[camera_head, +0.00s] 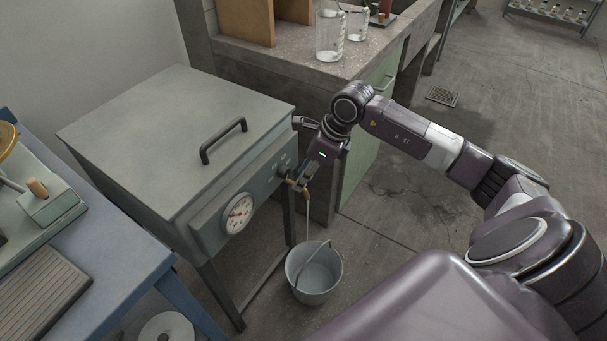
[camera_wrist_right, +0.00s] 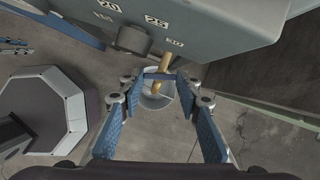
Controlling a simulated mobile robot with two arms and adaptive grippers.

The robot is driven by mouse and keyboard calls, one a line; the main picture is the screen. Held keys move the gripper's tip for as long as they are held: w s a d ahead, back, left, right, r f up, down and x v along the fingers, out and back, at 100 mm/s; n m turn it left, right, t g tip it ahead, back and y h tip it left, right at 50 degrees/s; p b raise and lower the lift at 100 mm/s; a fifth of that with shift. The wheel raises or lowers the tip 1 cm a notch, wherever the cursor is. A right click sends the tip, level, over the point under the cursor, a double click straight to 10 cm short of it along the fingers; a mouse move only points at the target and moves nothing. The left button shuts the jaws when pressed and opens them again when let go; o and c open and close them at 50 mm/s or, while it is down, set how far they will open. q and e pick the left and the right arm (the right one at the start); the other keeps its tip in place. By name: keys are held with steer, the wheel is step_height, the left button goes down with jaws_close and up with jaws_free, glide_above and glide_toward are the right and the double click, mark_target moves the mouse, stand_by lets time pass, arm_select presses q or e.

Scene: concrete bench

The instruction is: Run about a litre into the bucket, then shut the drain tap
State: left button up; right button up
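The drain tap (camera_head: 297,184) is a brass fitting low on the front of the grey tank (camera_head: 165,130). A thin pale stream (camera_head: 308,222) falls from its spout. The grey bucket (camera_head: 314,285) stands upright on the floor below, its handle leaning across it; I cannot tell its water level. My right gripper (camera_head: 304,180) is at the tap. In the wrist view its blue fingers (camera_wrist_right: 160,80) stand either side of the brass tap (camera_wrist_right: 163,70) and appear closed on the ends of its blue crossbar handle. The bucket (camera_wrist_right: 156,100) shows beyond. My left gripper is out of view.
A dial gauge (camera_head: 237,213) sits on the tank front, left of the tap, and a black lid handle (camera_head: 223,140) is on top. A concrete bench (camera_head: 285,55) with glass beakers (camera_head: 330,38) stands behind. A blue table (camera_head: 110,265) is at left. Open floor lies right of the bucket.

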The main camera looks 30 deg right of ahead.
steer(key=c, duration=0.5)
steer(key=shift+o, duration=0.2)
steer(key=shift+a+m+t+h, duration=0.1)
steer(key=shift+m+t+h, duration=0.25)
steer(key=shift+m, duration=1.05)
steer(key=shift+m+h, duration=0.25)
steer(key=shift+m, duration=0.15)
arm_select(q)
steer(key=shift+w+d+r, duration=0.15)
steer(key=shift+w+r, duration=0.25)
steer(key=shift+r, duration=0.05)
arm_select(e)
steer(key=o, duration=0.8)
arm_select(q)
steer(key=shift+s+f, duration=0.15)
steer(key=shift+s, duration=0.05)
arm_select(e)
steer(key=o, duration=0.4)
steer(key=shift+c, duration=0.2)
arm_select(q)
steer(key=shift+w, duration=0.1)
arm_select(e)
steer(key=shift+s+r, duration=0.1)
